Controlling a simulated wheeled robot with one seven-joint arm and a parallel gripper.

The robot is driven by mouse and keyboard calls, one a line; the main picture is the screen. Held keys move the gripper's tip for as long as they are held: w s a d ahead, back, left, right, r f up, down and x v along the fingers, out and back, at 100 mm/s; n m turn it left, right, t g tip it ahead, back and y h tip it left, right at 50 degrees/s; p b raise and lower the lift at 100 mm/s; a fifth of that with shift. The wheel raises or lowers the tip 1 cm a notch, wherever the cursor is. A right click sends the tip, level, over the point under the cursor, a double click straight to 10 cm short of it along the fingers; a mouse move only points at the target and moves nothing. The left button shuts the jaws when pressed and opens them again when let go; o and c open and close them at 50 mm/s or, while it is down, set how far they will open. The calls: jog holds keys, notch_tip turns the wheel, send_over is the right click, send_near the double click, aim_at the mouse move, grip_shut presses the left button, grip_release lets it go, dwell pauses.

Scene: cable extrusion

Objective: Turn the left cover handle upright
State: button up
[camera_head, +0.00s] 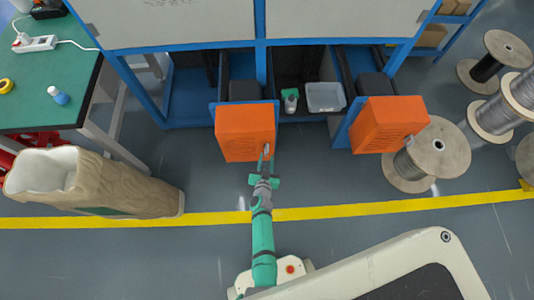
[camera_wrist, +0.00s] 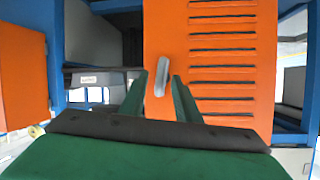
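The left cover (camera_head: 244,130) is an orange box front on the blue frame; its slotted face (camera_wrist: 225,60) fills the middle of the wrist view. Its grey handle (camera_wrist: 160,76) is a short bar near the left edge of that face in the wrist view. There the bar looks close to vertical, with a slight tilt. My gripper (camera_head: 266,154) is at the lower right of the cover in the head view. In the wrist view its green fingers (camera_wrist: 159,84) are apart, one on each side of the handle, with gaps visible. I cannot tell whether the tips reach past the bar.
A second orange cover (camera_head: 389,124) hangs to the right. Between the covers are a grey bin (camera_head: 325,97) and a green-topped bottle (camera_head: 290,100). Cable spools (camera_head: 437,147) stand at the right. A tan hollow object (camera_head: 100,182) and a green table (camera_head: 50,90) are at the left.

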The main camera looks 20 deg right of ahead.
aim_at(267, 155)
jog(key=shift+x, duration=1.95)
jog(key=shift+c, duration=0.6)
jog(key=shift+d, duration=0.1)
grip_shut()
